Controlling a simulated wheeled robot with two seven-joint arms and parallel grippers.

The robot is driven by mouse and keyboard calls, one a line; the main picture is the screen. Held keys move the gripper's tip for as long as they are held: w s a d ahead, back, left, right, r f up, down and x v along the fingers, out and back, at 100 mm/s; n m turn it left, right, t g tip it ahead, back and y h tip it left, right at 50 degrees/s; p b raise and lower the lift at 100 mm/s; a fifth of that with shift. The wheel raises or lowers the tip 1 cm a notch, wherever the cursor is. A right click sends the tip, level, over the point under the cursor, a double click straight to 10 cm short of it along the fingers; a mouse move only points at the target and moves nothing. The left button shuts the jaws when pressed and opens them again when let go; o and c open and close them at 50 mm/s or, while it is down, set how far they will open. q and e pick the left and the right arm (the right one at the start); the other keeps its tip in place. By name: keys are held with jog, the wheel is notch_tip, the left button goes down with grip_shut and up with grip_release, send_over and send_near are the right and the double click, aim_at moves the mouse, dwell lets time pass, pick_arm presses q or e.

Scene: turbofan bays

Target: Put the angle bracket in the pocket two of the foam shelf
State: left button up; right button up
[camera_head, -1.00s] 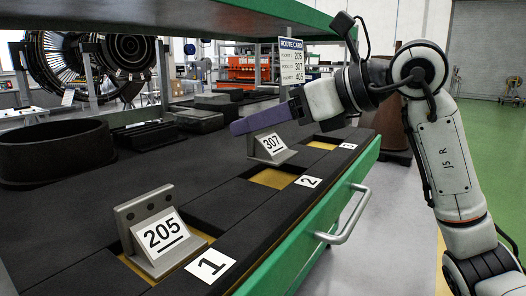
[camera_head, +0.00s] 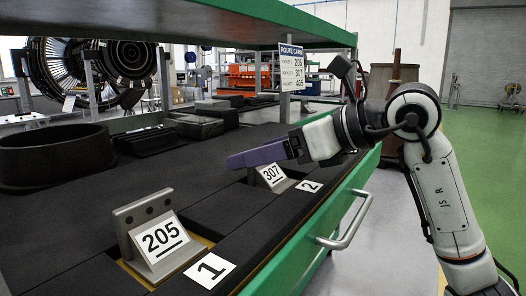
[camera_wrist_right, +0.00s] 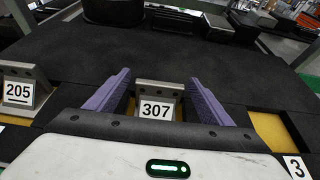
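The angle bracket labelled 307 (camera_head: 272,176) stands at pocket two of the black foam shelf, behind the 2 label (camera_head: 308,186). It covers most of the pocket's yellow floor, and I cannot tell whether it is fully seated. My right gripper (camera_head: 240,160) has purple fingers that partly hide the bracket's top in the head view. In the right wrist view the bracket (camera_wrist_right: 157,92) stands between the spread fingers of the gripper (camera_wrist_right: 158,76), with a narrow gap on each side. My left gripper is not in view.
Bracket 205 (camera_head: 152,238) stands in pocket one, also seen at left in the wrist view (camera_wrist_right: 20,90). Pocket three's yellow floor (camera_wrist_right: 270,134) is bare. A black ring (camera_head: 55,152) and bins lie behind. A green upper shelf (camera_head: 220,25) and the route card (camera_head: 291,67) are near my arm.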

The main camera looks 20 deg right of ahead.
jog(key=shift+r, duration=0.1)
jog(key=shift+s+d+r, duration=0.1)
jog(key=shift+d+r, duration=0.05)
jog(key=v, duration=1.1)
jog(key=shift+s+d+r, duration=0.15)
jog(key=shift+s+r, duration=0.05)
